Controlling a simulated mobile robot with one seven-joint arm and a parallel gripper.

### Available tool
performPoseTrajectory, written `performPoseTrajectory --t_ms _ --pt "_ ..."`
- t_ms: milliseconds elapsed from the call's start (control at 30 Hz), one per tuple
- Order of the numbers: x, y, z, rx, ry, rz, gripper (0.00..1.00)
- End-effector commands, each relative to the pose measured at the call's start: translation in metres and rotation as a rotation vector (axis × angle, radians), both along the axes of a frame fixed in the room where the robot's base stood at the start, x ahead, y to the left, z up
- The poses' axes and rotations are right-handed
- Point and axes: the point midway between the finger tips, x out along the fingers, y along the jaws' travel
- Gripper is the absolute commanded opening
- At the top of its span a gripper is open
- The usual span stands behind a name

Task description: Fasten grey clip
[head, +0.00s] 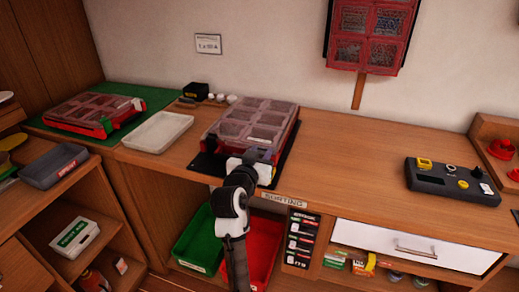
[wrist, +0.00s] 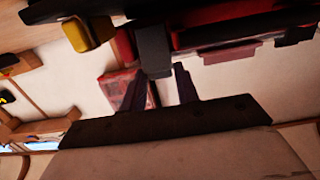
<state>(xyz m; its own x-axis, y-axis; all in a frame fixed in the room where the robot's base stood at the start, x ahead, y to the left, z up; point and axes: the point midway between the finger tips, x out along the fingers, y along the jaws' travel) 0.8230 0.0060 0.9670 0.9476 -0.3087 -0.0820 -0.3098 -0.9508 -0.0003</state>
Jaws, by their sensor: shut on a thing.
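A red organizer case (head: 283,151) with a clear compartment lid (head: 252,119) lies closed on a black mat on the workbench. My gripper (head: 258,160) is at its front edge. In the wrist view, the grey clip (wrist: 154,48) sits on the case's red edge, and my gripper (wrist: 158,76) has its two dark fingers on either side of the clip's lower end, shut on it. A yellow clip (wrist: 88,33) sticks out beside it, to the left. I cannot tell whether the grey clip is seated against the case; in the head view my gripper hides most of it.
Another red case (head: 95,112) lies on a green mat at the left. A white tray (head: 157,131) stands between the cases. A control box (head: 450,180) is on the right. Green (head: 203,243) and red (head: 262,250) bins sit below.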

Motion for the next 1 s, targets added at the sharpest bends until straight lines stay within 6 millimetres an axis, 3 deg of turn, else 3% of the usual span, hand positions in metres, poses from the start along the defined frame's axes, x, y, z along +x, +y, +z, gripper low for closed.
performPoseTrajectory --t_ms 33,433,467,600,1000 --pt "0.0011 -0.0005 0.0069 0.005 0.019 -0.001 0.08" --pt "0.0022 -0.0006 0.0015 0.016 0.051 0.001 0.08" --pt "0.0022 -0.0006 0.0015 0.016 0.051 0.001 0.35" --pt "0.0022 -0.0006 0.0015 0.016 0.051 0.001 0.53" --pt "-0.006 0.0027 0.0018 0.016 0.048 0.001 0.53"
